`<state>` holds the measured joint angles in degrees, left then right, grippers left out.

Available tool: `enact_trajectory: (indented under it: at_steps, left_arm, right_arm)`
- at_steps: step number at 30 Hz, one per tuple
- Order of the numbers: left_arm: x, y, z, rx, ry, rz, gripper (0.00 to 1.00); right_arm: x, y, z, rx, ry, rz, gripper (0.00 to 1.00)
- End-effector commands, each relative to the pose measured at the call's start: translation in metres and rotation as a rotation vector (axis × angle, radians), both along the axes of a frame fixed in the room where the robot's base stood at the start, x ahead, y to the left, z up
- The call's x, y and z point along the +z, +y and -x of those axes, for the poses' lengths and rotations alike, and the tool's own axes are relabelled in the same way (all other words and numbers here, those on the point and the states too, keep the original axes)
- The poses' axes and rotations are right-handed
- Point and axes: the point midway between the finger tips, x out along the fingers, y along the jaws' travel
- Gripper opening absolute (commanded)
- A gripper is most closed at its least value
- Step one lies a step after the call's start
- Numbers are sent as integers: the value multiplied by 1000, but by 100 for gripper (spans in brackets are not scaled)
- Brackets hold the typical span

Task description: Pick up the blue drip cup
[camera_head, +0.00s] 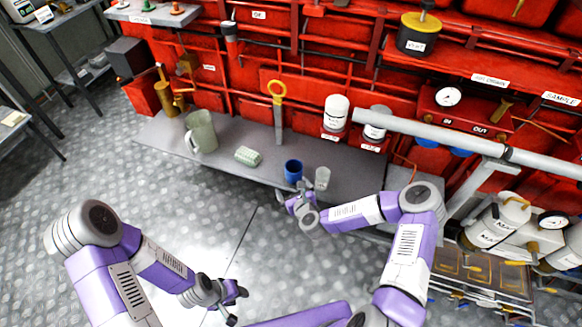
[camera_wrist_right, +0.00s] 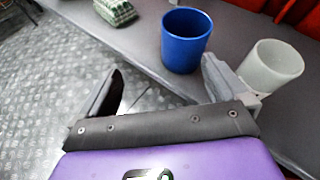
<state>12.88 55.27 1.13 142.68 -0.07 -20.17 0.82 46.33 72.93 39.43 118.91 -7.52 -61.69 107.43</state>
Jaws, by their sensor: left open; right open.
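The blue drip cup (camera_head: 293,171) stands upright on the grey shelf, near its front edge. In the right wrist view the blue cup (camera_wrist_right: 186,40) is just beyond my right gripper (camera_wrist_right: 160,82), nearer the right finger, and not between the fingers. My right gripper (camera_head: 299,196) is open and empty, in front of the cup in the head view. A pale translucent cup (camera_wrist_right: 270,67) stands to the right of the blue cup, close beside the right finger. My left gripper (camera_head: 232,295) is open and empty, low over the floor and far from the shelf.
On the grey shelf (camera_head: 225,172), a green folded cloth (camera_head: 247,156) and a grey-green jug (camera_head: 201,132) stand left of the cup. A yellow-handled tool (camera_head: 278,110) is upright behind. White filters (camera_head: 335,113) and a grey pipe (camera_head: 440,133) are at the right.

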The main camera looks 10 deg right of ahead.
Motion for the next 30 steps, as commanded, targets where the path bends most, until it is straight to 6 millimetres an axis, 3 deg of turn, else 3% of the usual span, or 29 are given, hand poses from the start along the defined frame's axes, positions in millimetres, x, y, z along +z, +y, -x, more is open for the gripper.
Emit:
enact_trajectory:
  at_steps: [6, 22, 30]
  left_arm:
    - [-4, 0, 0, 0, 0, 0, 43]
    - [-27, 0, 0, 0, 0, 0, 43]
    - [-29, 0, 0, 0, 0, 0, 43]
  right_arm:
    - [6, -23, -16, -142, -44, -140, 100]
    - [-14, -28, -76, -144, -46, -146, 100]
    - [-16, -29, -85, -143, -45, -146, 100]
